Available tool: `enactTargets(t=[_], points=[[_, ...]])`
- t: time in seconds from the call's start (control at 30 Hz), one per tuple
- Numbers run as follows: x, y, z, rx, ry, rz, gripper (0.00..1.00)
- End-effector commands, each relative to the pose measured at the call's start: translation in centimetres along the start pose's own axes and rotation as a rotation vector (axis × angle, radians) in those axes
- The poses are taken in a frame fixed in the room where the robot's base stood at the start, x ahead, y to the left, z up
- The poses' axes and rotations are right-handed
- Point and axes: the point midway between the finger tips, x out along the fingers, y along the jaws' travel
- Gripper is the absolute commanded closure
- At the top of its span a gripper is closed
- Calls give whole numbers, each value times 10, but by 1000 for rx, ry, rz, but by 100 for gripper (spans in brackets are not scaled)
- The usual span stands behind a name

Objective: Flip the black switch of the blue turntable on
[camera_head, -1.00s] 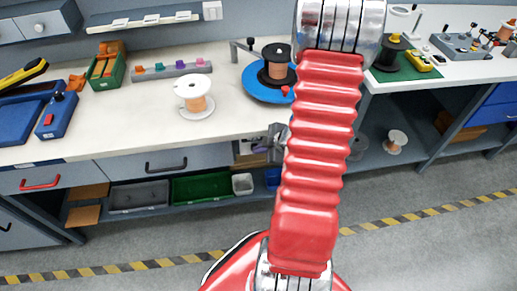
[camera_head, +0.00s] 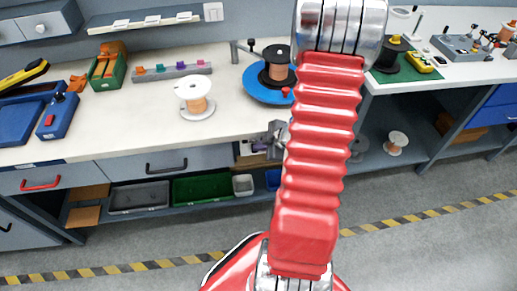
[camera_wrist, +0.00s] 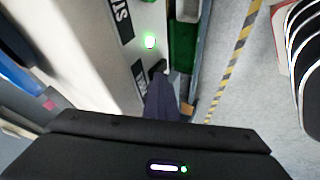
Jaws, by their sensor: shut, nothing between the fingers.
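The blue turntable (camera_head: 256,91) stands on the white bench, with a black-flanged copper spool (camera_head: 278,68) on it. It is partly behind my red arm. My gripper (camera_head: 277,138) is at the bench's front edge, below the turntable in the picture, and partly hidden by my arm. In the wrist view my dark gripper fingers (camera_wrist: 161,88) are closed together and empty. A small black piece (camera_wrist: 158,66), perhaps the switch, shows at their tips; contact cannot be told. Beside it a green light (camera_wrist: 150,41) glows on a pale panel with black labels.
A white spool (camera_head: 196,98) stands on the bench left of the turntable. Drawers (camera_head: 165,163) and a lower shelf with a green bin (camera_head: 200,189) lie below the bench edge. The floor in front is clear, with a yellow-black stripe (camera_head: 150,268).

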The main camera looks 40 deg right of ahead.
Motion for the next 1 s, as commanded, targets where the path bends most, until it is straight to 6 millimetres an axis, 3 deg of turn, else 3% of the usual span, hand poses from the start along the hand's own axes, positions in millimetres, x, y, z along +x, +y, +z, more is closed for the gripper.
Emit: enactTargets(t=[0.67,1.0], points=[[-8,4,-4,0,0,2,100],[-23,-22,-13,-2,1,0,100]])
